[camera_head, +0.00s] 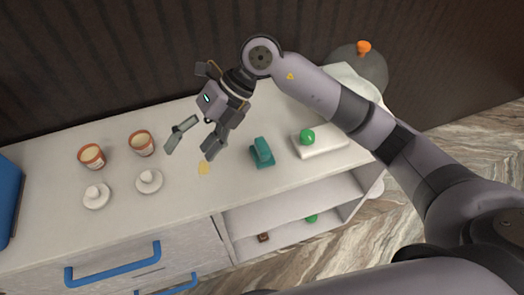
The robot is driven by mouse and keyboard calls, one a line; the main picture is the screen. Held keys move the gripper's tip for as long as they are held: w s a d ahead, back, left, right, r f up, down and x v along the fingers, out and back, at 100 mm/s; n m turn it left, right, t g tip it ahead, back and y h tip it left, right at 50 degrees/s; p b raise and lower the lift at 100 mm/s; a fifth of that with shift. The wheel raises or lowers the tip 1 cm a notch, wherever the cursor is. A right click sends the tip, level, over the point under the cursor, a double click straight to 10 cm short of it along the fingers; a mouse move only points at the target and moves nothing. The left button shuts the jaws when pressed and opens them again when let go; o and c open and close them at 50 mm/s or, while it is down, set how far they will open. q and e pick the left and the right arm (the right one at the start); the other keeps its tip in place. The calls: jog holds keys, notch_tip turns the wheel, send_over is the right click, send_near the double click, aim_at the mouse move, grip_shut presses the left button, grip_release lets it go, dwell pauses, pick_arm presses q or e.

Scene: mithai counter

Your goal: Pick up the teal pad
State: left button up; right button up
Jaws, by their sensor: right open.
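The teal pad (262,153) is a small teal block with a raised part on top. It sits on the white counter, right of my right gripper. My right gripper (189,147) is open and empty, with its two fingers spread above the counter. Its right finger is close to the teal pad in the picture, with a gap between them. A small flat yellow piece (204,167) lies on the counter below that finger. My left gripper is not in view.
A green ball (307,137) sits on a white block (322,146) right of the pad. Two orange-and-cream cups (92,156) (141,143) and two white knobbed saucers (96,195) (149,181) stand at left. Below are blue-handled drawers (113,263) and an open shelf (275,214) holding small items.

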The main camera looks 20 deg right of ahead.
jog(key=w+d+f+m+t+h, duration=0.1)
jog(key=w+d+h, duration=0.35)
jog(key=d, duration=0.55)
jog(key=m+h, duration=0.2)
jog(key=h, duration=0.2)
send_over(262, 144)
jog(key=shift+t, duration=0.3)
jog(key=f+p, duration=0.1)
jog(key=f, duration=0.2)
jog(key=f+p, duration=0.1)
jog(key=f, duration=0.2)
jog(key=f+p, duration=0.1)
jog(key=f, duration=0.3)
jog(key=shift+s+f, duration=0.1)
jog(key=shift+s, duration=0.3)
jog(key=shift+f, duration=0.55)
jog(key=shift+w+f+p, duration=0.1)
jog(key=shift+f+p, duration=0.2)
jog(key=shift+p, duration=0.15)
jog(key=f, duration=0.1)
jog(key=f+p, duration=0.1)
jog(key=f, duration=0.1)
jog(key=shift+w+f+p, duration=0.25)
jog(key=shift+f+p, duration=0.05)
jog(key=shift+f, duration=0.5)
jog(key=c, duration=1.2)
